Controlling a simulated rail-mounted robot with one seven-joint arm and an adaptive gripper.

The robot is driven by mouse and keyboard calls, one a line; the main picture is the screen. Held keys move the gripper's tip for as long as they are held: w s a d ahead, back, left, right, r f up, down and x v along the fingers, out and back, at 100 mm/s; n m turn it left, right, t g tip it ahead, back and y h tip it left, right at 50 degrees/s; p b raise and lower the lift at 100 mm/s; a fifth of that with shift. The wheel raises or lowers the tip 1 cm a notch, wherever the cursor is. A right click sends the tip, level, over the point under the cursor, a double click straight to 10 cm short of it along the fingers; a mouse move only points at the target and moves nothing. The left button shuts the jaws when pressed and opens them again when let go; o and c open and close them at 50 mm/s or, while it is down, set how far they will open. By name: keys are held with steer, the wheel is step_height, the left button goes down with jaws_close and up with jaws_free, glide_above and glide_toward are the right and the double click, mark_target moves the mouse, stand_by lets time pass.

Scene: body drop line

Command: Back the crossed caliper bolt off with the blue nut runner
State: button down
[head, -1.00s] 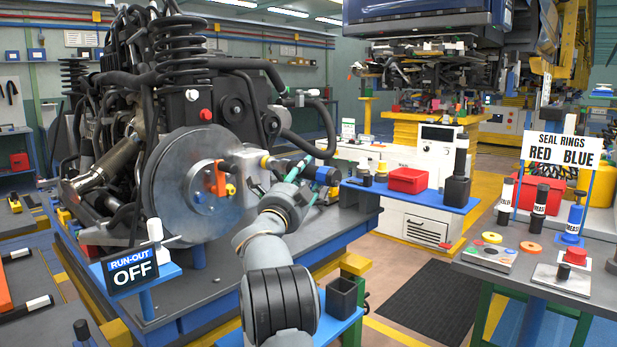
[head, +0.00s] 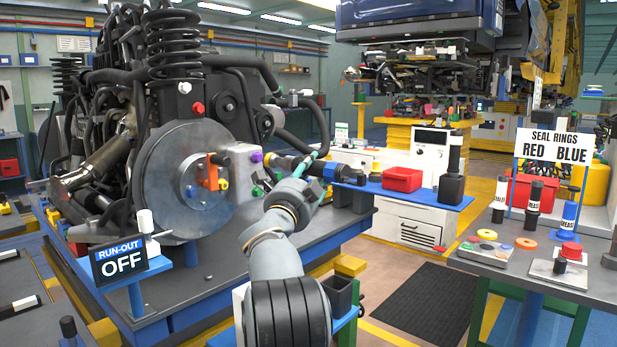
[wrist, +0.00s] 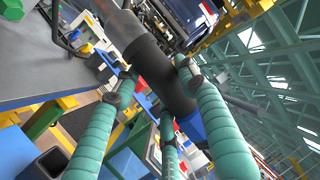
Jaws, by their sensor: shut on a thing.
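My gripper (head: 312,165) is shut on the nut runner (head: 292,165), a dark cylinder with a blue section at its right end. In the wrist view my teal fingers (wrist: 160,88) close around the runner's dark body (wrist: 150,58), with the blue section below. The runner lies roughly level, its nose pointing left at the grey caliper (head: 238,162) beside the brake disc. A purple bolt head (head: 257,157) is at the caliper's upper right, just left of the nose. A green bolt head (head: 257,190) is below it. I cannot tell whether the nose touches the purple one.
A run-out sign (head: 120,262) reading OFF stands in front of the disc. A blue shelf (head: 425,197) with a red bin (head: 402,179) is right of the runner. A seal-ring table (head: 480,265) stands at far right. Dark hoses hang above the caliper.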

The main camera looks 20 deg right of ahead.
steer(key=shift+s+d+r, duration=0.15)
steer(key=shift+s+r, duration=0.05)
steer(key=shift+r, duration=0.05)
steer(key=s+d+r+b, duration=0.1)
steer(key=s+d+r, duration=0.1)
steer(key=s, duration=0.3)
steer(key=s+d+r+b, duration=0.1)
steer(key=s+d+r, duration=0.1)
steer(key=s, duration=0.4)
steer(key=shift+d+r, duration=0.4)
steer(key=shift+r, duration=0.05)
stand_by(0.4)
